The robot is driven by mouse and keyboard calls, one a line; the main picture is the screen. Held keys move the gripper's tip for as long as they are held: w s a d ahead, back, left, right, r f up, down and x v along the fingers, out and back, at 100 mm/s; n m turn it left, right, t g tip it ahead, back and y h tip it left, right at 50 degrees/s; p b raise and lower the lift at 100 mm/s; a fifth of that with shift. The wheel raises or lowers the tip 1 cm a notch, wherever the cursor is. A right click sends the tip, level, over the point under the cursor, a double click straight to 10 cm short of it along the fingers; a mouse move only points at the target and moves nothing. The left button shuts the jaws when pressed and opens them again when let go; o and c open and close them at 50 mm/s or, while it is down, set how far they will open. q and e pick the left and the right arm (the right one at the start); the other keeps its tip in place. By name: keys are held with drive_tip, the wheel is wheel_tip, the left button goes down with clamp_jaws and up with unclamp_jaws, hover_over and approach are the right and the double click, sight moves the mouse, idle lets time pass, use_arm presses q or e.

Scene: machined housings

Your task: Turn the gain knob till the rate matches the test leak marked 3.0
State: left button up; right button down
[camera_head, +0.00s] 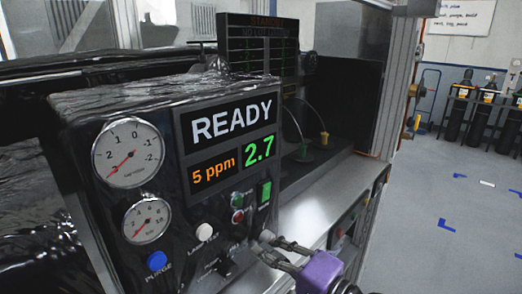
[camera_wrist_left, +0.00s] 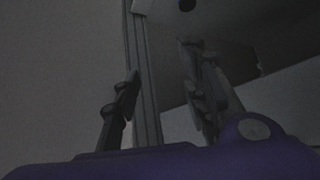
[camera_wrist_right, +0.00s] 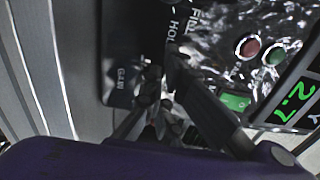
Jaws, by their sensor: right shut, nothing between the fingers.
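The black leak-test panel (camera_head: 185,150) shows READY, an orange 5 ppm and a green rate readout (camera_head: 259,150) of 2.7. My right gripper (camera_head: 271,250) is at the panel's lower right corner, shut and empty. A small pale knob-like part (camera_head: 266,236) shows at its fingertips. The right wrist view shows the fingertips (camera_wrist_right: 163,78) close by the GAIN label (camera_wrist_right: 119,82); the fingers partly hide the knob there, and contact cannot be told. My left gripper (camera_wrist_left: 163,82) is open and empty in its dim wrist view. No 3.0 marking is readable.
Two gauges (camera_head: 128,152), a blue PURGE button (camera_head: 157,261), a white button (camera_head: 204,232), a switch (camera_head: 225,264), red and green buttons (camera_head: 238,208) and a green rocker (camera_head: 264,191) share the panel. A metal bench (camera_head: 320,200) lies to the right.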

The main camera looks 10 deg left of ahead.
drive_tip(key=shift+s+a+r+p, duration=0.15)
drive_tip(key=shift+s+r+p, duration=0.05)
drive_tip(key=shift+s+p, duration=0.1)
drive_tip(key=shift+s+f, duration=0.1)
use_arm(q)
drive_tip(key=shift+s+d+f+b, duration=0.1)
drive_tip(key=shift+s+f+b, duration=0.3)
drive_tip(key=shift+f+b, duration=0.2)
use_arm(e)
drive_tip(key=v, duration=0.5)
drive_tip(key=shift+s+d, duration=0.2)
drive_tip(key=shift+d, duration=0.2)
